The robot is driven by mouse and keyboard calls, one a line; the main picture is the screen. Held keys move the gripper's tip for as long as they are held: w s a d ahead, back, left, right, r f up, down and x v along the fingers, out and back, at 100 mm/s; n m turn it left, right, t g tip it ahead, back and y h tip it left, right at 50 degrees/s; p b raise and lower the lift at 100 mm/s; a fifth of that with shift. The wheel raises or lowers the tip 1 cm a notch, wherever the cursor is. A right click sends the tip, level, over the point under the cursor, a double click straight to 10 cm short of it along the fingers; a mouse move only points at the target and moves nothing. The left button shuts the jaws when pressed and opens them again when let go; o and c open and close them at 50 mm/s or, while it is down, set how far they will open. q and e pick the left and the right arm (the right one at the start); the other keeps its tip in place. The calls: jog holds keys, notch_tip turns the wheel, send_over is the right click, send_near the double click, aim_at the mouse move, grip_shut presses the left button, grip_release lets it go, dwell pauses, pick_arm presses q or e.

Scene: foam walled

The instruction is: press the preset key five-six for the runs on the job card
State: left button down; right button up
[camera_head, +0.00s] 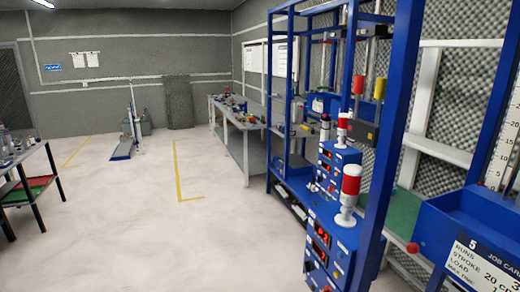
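A white job card (478,270) is at the bottom right on a blue machine, cut off by the frame edge. It shows a 5 and lines reading RUNS, STROKE and LOAD; the stroke looks like 20 cm, and the runs value is not clear to me. Blue control boxes (322,224) with red lit displays and small buttons stand left of the blue frame post. I cannot read any key as five-six. Neither of my grippers is in view.
Blue rig frames (397,110) fill the right side, with a red-and-white lamp (350,187) on a box. A red knob (412,248) sticks out near the card. A grey bench (246,127) stands behind. A dark table (40,185) is at left. The pale floor (130,225) between is clear.

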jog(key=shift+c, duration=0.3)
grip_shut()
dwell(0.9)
